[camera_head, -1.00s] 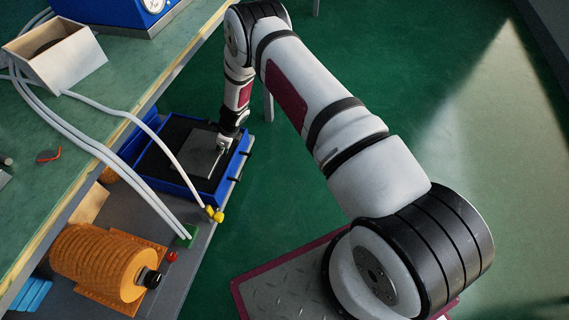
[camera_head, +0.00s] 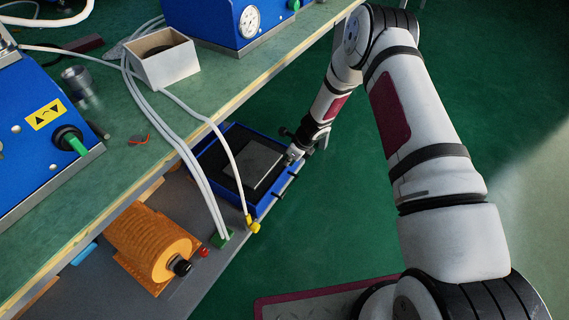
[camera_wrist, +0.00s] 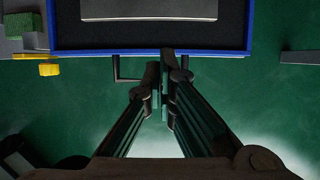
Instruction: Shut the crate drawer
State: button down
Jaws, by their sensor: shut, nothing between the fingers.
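The crate drawer (camera_head: 271,197) is a blue open-topped box with a dark lining, low beside the bench. Its inside is exposed from above, and a flat grey plate (camera_head: 262,160) lies in it. Small dark handle brackets stick out from its front wall. In the wrist view the drawer's blue front rim (camera_wrist: 90,52) runs across the top, with a dark bracket (camera_wrist: 117,70) below it. My gripper (camera_head: 292,158) is shut and empty at the front wall. In the wrist view its fingertips (camera_wrist: 166,62) are near that wall beside the bracket; contact cannot be told.
The green bench top (camera_head: 215,85) overhangs the grey lower shelf (camera_head: 190,285). An orange ribbed cylinder (camera_head: 152,246), white hoses (camera_head: 200,178) and a yellow fitting (camera_head: 252,224) are left of the drawer. Green floor (camera_head: 345,225) is free to the right.

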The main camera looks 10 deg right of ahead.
jog(key=r, duration=0.2)
jog(key=g+h+b, duration=0.1)
jog(key=b, duration=0.3)
send_near(284, 194)
jog(key=b+x, duration=0.2)
jog(key=x, duration=0.4)
jog(key=shift+w+a+f, duration=0.1)
jog(key=shift+w+a, duration=0.65)
jog(key=shift+a, duration=0.05)
jog(key=shift+a, duration=0.1)
